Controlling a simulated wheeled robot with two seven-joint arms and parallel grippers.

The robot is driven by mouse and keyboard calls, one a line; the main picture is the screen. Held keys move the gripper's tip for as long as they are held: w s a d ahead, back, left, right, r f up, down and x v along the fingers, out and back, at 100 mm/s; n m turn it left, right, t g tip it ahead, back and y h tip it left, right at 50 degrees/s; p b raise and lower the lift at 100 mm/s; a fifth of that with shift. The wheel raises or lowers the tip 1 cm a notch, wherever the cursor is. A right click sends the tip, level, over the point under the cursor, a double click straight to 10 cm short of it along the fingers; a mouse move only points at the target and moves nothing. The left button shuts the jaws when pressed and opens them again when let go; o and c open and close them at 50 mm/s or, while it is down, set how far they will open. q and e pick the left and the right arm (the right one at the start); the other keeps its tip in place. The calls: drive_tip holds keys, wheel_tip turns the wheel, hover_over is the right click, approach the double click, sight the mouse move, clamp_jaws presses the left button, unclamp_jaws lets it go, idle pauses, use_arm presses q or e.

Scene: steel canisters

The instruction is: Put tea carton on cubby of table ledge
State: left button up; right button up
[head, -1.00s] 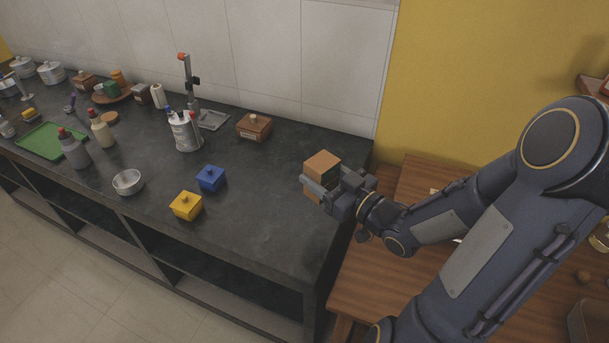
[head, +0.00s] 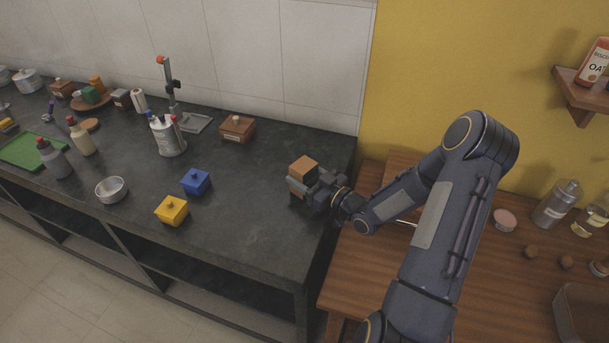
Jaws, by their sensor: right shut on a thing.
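The tea carton (head: 303,165) is a small box with an orange-brown top and a darker side. My right gripper (head: 305,185) is shut on it, over the right part of the black counter, near its right end. I cannot tell how far the carton's underside is from the counter top. A wooden table (head: 470,255) stands to the right, with a raised wooden ledge (head: 402,160) at its back against the yellow wall. My right arm hides much of the ledge, and no cubby opening can be made out. My left gripper is not in view.
A blue box (head: 195,181), a yellow box (head: 172,210) and a brown box (head: 237,129) stand left of the carton. The wooden table holds a metal canister (head: 556,204) and a pink-topped tin (head: 504,220). A wall shelf (head: 582,94) juts out upper right.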

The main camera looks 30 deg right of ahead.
drive_tip(key=shift+f, duration=0.2)
drive_tip(key=o, duration=1.1)
drive_tip(key=shift+c, duration=0.2)
drive_tip(key=shift+r, duration=0.1)
